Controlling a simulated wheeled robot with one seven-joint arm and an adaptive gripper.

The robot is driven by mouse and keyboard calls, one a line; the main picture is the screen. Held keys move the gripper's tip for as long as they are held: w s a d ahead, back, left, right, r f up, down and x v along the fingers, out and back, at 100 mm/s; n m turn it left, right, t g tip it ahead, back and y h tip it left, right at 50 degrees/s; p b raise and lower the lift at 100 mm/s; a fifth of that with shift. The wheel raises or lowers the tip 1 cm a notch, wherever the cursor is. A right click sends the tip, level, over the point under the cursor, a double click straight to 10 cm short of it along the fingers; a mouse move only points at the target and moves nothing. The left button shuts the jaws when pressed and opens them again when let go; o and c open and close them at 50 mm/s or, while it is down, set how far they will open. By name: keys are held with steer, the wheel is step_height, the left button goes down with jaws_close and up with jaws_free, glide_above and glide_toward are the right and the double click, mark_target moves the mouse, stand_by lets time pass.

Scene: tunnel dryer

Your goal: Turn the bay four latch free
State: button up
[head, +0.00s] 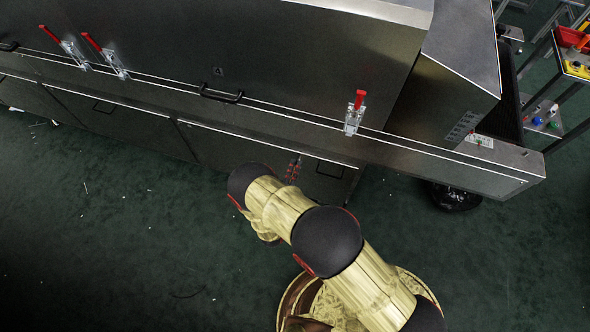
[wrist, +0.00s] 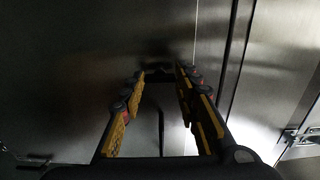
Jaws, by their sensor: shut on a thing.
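My gripper shows in the wrist view (wrist: 158,76) with its yellow-padded fingers reaching toward a steel panel. It is shut on a small dark piece (wrist: 158,70) at the fingertips. The piece is too dark to make out whether it is the bay four latch. In the head view my gripper (head: 293,168) is small and dark at the front of a lower steel door (head: 230,150), left of that door's black handle (head: 330,171). My arm hides part of the door.
Red-handled toggle clamps stand on the dryer's ledge at left (head: 72,53), beside it (head: 113,65), and at right (head: 355,112). A black bar handle (head: 221,95) lies between them. A bright metal fitting (wrist: 297,136) is at right in the wrist view. The green floor is mostly clear.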

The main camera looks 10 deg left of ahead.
steer(key=shift+a, duration=0.1)
steer(key=o, duration=1.1)
steer(key=shift+o, duration=0.3)
steer(key=s, duration=1.2)
steer(key=shift+a, duration=0.4)
